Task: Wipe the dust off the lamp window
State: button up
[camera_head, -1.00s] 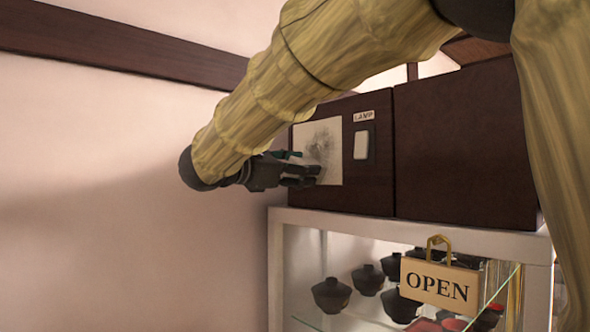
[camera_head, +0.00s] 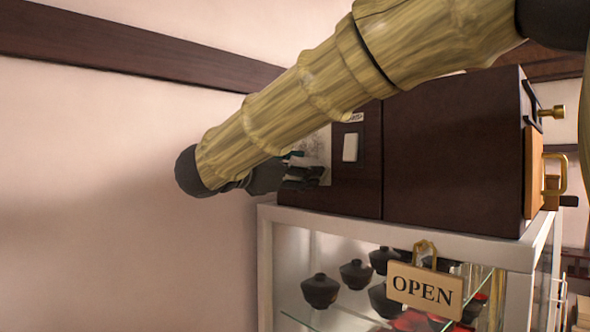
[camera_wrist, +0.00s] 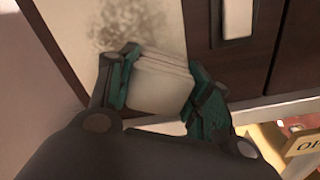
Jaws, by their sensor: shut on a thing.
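The lamp window (camera_head: 318,150) is a pale panel in the front of a dark brown box. It is partly hidden by my arm in the head view. A grey dust patch shows on it at the top of the wrist view, on the window (camera_wrist: 75,35). My gripper (camera_head: 305,175) is in front of the lower part of the window. In the wrist view my gripper (camera_wrist: 158,88) has its green-padded fingers shut on a folded white cloth (camera_wrist: 160,82). The cloth lies over the lower window, below the dust. I cannot tell whether it touches the glass.
A white switch (camera_head: 350,147) sits right of the window under a label. The dark box (camera_head: 455,150) stands on a glass display case (camera_head: 264,265) holding several black bowls (camera_head: 320,291). An OPEN sign (camera_head: 424,290) hangs in front. The pink wall (camera_head: 110,200) is bare at left.

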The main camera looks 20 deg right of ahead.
jog(key=shift+s+d, duration=0.25)
jog(key=shift+s, duration=0.4)
jog(key=shift+s+d, duration=0.25)
jog(key=shift+s, duration=0.35)
jog(key=shift+r, duration=0.95)
jog(key=shift+w+a, duration=0.35)
jog(key=shift+w, duration=0.5)
jog(key=shift+w+a, duration=0.3)
jog(key=shift+w, duration=0.5)
jog(key=shift+w, duration=0.15)
jog(key=shift+w+a, duration=0.3)
jog(key=shift+w, duration=0.45)
jog(key=shift+w+a, duration=0.25)
jog(key=shift+w, duration=0.5)
jog(key=shift+w, duration=0.1)
